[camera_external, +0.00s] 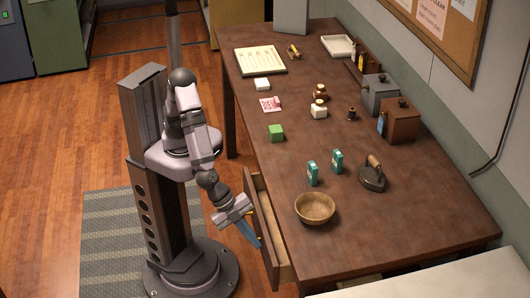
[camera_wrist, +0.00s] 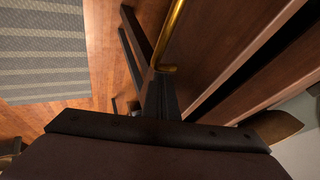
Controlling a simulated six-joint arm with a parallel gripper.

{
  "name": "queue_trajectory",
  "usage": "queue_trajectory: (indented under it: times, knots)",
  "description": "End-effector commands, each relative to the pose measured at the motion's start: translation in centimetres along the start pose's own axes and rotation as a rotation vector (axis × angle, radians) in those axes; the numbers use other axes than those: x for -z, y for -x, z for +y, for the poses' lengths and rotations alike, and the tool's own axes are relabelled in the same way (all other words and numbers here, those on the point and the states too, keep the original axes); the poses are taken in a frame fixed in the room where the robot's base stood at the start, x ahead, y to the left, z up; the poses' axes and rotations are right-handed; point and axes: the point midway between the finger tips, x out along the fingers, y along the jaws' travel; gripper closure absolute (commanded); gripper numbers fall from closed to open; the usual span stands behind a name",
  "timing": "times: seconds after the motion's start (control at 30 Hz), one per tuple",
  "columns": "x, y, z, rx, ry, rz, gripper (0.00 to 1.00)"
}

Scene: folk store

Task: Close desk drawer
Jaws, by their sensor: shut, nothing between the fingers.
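The desk drawer (camera_external: 257,205) stands partly open on the left side of the wooden desk (camera_external: 400,225), and its pale inside shows. My gripper (camera_external: 256,242) is shut and empty, low beside the outer face of the drawer front. In the wrist view my gripper's fingers (camera_wrist: 160,82) are together, close to the end of a brass handle (camera_wrist: 173,35). The brown drawer front (camera_wrist: 215,40) fills the upper right there, with a dark gap beyond it. I cannot tell whether the fingers touch the handle or the drawer front.
On the desktop are a wooden bowl (camera_external: 315,207) above the drawer area, an iron (camera_external: 372,177), two small green boxes (camera_external: 312,174) and a green cube (camera_external: 276,132). A striped mat (camera_external: 112,245) lies on the floor left of my base. The floor further left is clear.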

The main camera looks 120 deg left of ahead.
Motion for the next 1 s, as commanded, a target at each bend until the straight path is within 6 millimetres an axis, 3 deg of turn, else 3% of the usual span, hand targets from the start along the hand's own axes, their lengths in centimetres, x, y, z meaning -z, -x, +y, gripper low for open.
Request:
queue_trajectory:
  times: [0.2, 0.4, 1.0]
  knots:
    - [0.0, -2.0, -3.7, 0.003, 0.004, -0.001, 1.0]
    - [0.1, -2.8, -5.3, 0.001, 0.001, 0.0, 1.0]
    - [0.1, -3.0, -6.1, 0.008, 0.001, -0.001, 1.0]
